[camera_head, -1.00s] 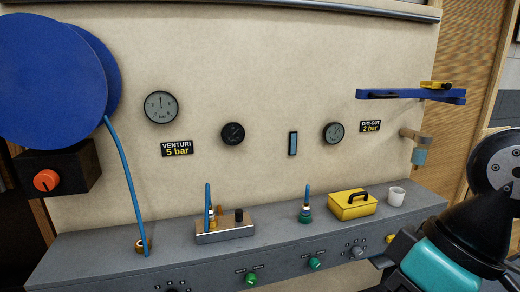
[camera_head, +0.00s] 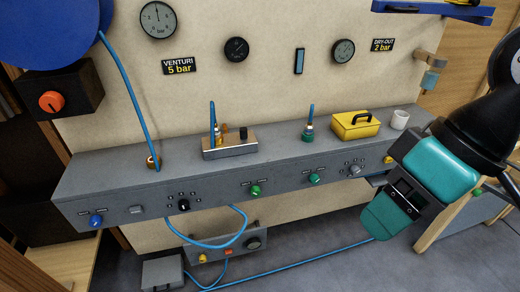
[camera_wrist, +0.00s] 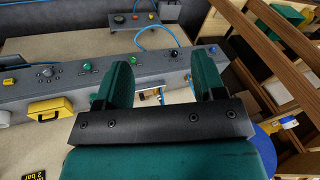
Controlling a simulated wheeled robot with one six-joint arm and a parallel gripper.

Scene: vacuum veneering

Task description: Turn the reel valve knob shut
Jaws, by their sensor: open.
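The reel valve knob (camera_head: 51,102) is an orange-red round knob with a dark pointer mark. It sits on the front of a black box (camera_head: 84,92) under the blue reel (camera_head: 45,30), at the left of the head view. A blue hose (camera_head: 126,86) runs down from the reel to a brass fitting on the grey bench. My gripper (camera_head: 384,214) is at the right of the head view, far from the knob and pointing downward. In the wrist view its green fingers (camera_wrist: 160,82) are apart with nothing held between them. I cannot make out the reel knob there.
The grey bench (camera_head: 100,182) carries a metal block (camera_head: 229,148), a yellow box (camera_head: 355,125) and a white cup (camera_head: 400,119). Blue, black and green knobs line its front. A blue hose and a grey unit (camera_head: 225,246) lie below. Floor room shows at front right.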

